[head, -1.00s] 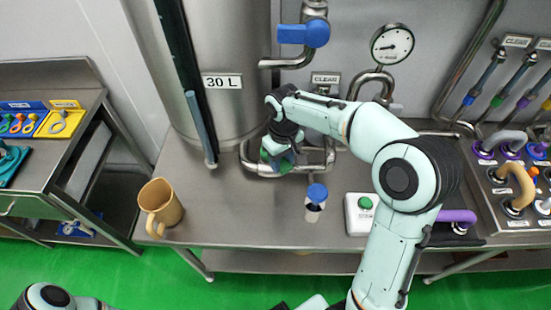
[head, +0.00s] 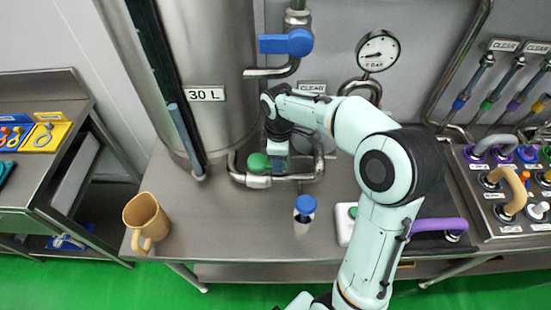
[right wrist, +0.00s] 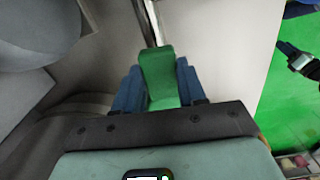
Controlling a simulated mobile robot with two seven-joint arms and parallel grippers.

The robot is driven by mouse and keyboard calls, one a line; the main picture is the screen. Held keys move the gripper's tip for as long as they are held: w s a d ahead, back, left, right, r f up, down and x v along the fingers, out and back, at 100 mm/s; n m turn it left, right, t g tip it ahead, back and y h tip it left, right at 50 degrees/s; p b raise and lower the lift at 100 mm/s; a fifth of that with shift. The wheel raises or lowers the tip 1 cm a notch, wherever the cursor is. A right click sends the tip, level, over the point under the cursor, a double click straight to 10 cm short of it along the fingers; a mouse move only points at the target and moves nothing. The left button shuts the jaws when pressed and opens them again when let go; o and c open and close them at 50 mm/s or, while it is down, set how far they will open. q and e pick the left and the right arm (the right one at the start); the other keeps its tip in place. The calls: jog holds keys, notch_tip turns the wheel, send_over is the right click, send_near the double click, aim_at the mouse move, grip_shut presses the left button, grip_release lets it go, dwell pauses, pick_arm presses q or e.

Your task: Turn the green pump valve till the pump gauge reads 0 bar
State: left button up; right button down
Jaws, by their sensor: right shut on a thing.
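The green pump valve (head: 258,163) sits on the steel pipe loop at the foot of the tank. My right gripper (head: 277,163) is at the valve from above and partly hides it. In the right wrist view the green handle (right wrist: 158,72) stands between the two blue fingers of my right gripper (right wrist: 158,90), which are shut on it. The round pump gauge (head: 378,50) is on the wall behind; its dark needle points left and slightly down, but the exact reading is too small to tell.
A blue-handled valve (head: 287,42) is above the pipe. A tan jug (head: 146,220) is at the table's left end. A panel of coloured hose fittings (head: 510,225) is at right.

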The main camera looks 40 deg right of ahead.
pick_arm(q)
jog(key=shift+w+d+r, duration=0.1)
jog(key=shift+w+r, duration=0.05)
jog(key=shift+w, duration=0.05)
pick_arm(e)
jog(key=shift+w+d+n, duration=0.2)
jog(key=shift+d+n, duration=0.05)
jog(key=shift+n, duration=0.25)
jog(key=shift+r, duration=0.1)
jog(key=c, duration=0.6)
grip_release()
jog(key=shift+c, duration=0.2)
pick_arm(q)
jog(key=shift+w+r+p, duration=0.95)
jog(key=shift+w+r, duration=0.2)
jog(key=shift+r, duration=0.05)
pick_arm(e)
notch_tip(320, 180, up, 13)
jog(key=shift+r, duration=0.15)
pick_arm(q)
jog(key=shift+s, duration=0.1)
pick_arm(e)
jog(key=shift+a, duration=0.1)
